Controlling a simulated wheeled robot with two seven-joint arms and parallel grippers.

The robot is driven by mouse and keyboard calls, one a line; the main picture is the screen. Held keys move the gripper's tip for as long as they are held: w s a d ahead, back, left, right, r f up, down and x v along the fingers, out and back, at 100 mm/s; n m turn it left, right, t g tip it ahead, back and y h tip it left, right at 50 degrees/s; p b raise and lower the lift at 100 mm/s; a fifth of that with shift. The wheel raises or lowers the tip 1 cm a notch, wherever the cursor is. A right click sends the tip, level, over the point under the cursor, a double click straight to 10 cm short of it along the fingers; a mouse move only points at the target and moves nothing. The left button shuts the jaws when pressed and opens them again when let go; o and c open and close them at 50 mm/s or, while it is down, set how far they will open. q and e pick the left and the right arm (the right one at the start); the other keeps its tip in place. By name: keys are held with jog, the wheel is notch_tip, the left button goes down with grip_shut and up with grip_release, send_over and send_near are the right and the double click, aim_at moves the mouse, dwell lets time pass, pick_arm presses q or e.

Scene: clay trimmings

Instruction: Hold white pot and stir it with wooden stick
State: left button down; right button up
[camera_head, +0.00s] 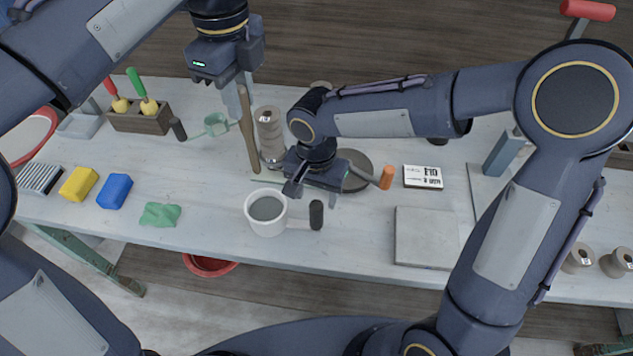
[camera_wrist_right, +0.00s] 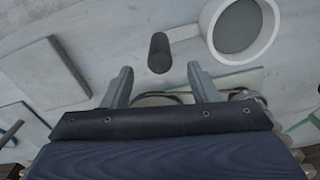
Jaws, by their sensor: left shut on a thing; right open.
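The white pot (camera_head: 252,222) stands on the table with grey content inside, its handle pointing right to a dark grip (camera_head: 316,215). The pot (camera_wrist_right: 208,32) and its dark grip (camera_wrist_right: 160,53) also show in the right wrist view. My left gripper (camera_head: 243,92) is shut on the wooden stick (camera_head: 249,140), which hangs nearly upright behind and left of the pot, clear of its opening. My right gripper (camera_head: 315,194) is open and empty above the handle; in the right wrist view its fingers (camera_wrist_right: 160,84) point toward the dark grip without touching it.
A thread-like spool stack (camera_head: 269,132) stands right beside the stick. A green strainer (camera_head: 216,124), a blue block (camera_head: 115,191), a yellow block (camera_head: 78,184) and a green cloth (camera_head: 160,214) lie left. A grey slab (camera_head: 425,237) lies right. Table is clear around the pot's front left.

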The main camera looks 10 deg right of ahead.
aim_at(316, 215)
notch_tip(316, 215, down, 9)
jog(key=shift+r, duration=0.15)
jog(key=shift+c, duration=0.4)
grip_shut()
